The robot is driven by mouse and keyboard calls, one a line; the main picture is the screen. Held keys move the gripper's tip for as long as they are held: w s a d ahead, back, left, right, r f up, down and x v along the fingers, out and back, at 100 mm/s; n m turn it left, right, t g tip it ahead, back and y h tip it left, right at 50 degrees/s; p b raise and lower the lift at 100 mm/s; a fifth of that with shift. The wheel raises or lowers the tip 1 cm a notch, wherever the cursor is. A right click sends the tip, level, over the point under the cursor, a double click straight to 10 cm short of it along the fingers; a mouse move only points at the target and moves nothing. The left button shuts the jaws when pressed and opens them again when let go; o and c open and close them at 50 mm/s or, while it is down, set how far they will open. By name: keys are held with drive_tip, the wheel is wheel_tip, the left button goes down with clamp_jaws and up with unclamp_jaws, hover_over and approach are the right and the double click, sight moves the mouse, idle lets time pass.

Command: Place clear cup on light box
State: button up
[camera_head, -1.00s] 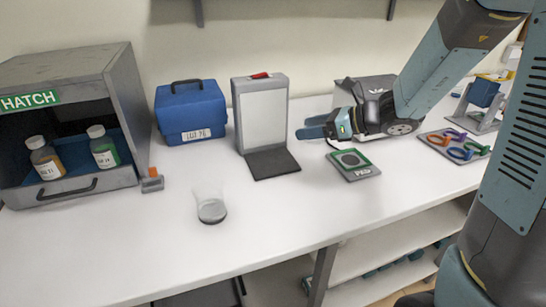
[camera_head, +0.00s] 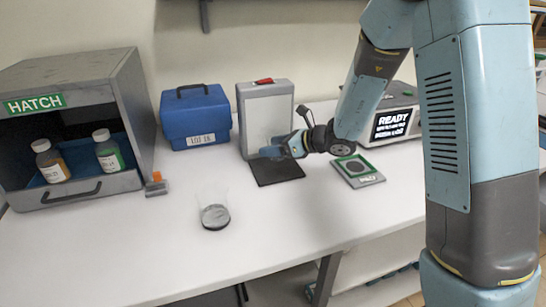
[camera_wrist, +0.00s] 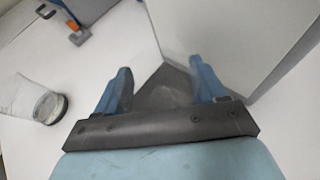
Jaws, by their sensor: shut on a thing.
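My gripper (camera_head: 277,150) is just above the dark base plate (camera_head: 277,171) of the light box, in front of its pale upright panel (camera_head: 268,118). In the wrist view its blue fingers (camera_wrist: 160,82) stand apart, shut on a faint, see-through thing (camera_wrist: 165,97), seemingly a clear cup. Its outline is hard to make out, and I cannot tell whether it touches the plate. Another clear cup (camera_head: 214,215), with a dark grey bottom, stands upright on the table left of the light box. It also shows at the left of the wrist view (camera_wrist: 48,108).
A grey hatch cabinet (camera_head: 125,85) with two capped bottles (camera_head: 80,156) stands at the left. A blue case (camera_head: 195,120) is beside the light box. A green-framed pad (camera_head: 357,170) and a device with a READY screen (camera_head: 392,124) are to the right.

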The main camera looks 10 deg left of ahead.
drive_tip(key=shift+w+a+f, duration=0.2)
drive_tip(key=shift+a+f, duration=0.2)
drive_tip(key=shift+f, duration=1.6)
drive_tip(key=o, duration=0.8)
drive_tip(key=v, duration=1.2)
drive_tip(key=shift+r, duration=0.1)
drive_tip(key=shift+r, duration=0.1)
